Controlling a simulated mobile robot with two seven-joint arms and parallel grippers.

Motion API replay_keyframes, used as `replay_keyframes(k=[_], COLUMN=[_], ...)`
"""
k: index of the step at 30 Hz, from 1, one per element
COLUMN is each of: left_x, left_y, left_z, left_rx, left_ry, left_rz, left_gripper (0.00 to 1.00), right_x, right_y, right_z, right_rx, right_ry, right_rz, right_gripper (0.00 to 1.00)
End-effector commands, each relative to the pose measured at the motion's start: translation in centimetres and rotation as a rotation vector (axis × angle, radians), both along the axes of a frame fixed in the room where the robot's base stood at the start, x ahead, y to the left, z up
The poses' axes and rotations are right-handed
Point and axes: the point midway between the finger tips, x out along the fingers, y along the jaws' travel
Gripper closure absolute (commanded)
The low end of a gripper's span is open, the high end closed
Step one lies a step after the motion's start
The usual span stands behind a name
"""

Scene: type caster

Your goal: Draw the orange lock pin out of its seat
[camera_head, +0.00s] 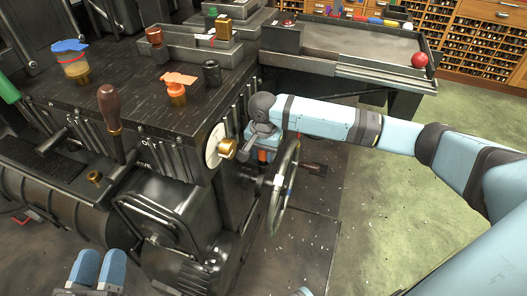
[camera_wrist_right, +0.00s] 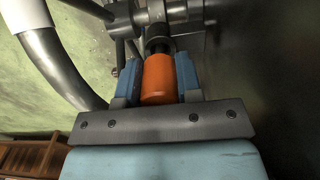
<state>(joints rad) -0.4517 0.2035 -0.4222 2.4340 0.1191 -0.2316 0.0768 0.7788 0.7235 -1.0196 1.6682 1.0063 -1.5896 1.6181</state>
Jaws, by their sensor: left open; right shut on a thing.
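The orange lock pin (camera_wrist_right: 158,80) is between the fingers of my right gripper (camera_wrist_right: 158,78) in the right wrist view. The gripper is shut on it. A dark cylindrical end of the pin's seat (camera_wrist_right: 158,44) shows just beyond the orange part; I cannot tell how deep the pin sits. In the head view a bit of the orange pin (camera_head: 263,155) shows below my right wrist, beside the handwheel. My left gripper (camera_head: 97,272) is at the bottom left of the head view, open and empty, away from the machine top.
The handwheel (camera_head: 283,186) stands close to my right gripper, and its rim (camera_wrist_right: 62,62) curves past in the wrist view. A brass knob (camera_head: 227,148) and the dark machine body are near. A red ball (camera_head: 419,60) lies on the tray table. Green floor at right is clear.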

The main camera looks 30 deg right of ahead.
Motion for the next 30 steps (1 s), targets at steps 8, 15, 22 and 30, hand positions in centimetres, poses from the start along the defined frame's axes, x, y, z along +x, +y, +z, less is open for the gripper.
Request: replay_keyframes(k=[8,15,22,30], left_x=[0.0,0.0,0.0,0.1], left_y=[0.0,0.0,0.1,0.5], left_z=[0.8,1.4,1.2,-0.3], left_rx=[0.000,0.000,0.003,0.026], left_ry=[0.000,0.000,0.005,0.028], left_rz=[0.000,0.000,0.003,0.025], left_gripper=[0.57,0.57,0.57,0.57], right_x=[0.0,0.0,0.0,0.0], right_y=[0.0,0.0,0.0,0.0], right_z=[0.4,0.7,0.6,0.6], right_rx=[0.001,0.001,0.001,0.000], right_ry=[0.001,0.001,-0.001,0.000], right_rz=[0.000,0.000,0.000,0.001], right_gripper=[1.00,1.00,1.00,1.00])
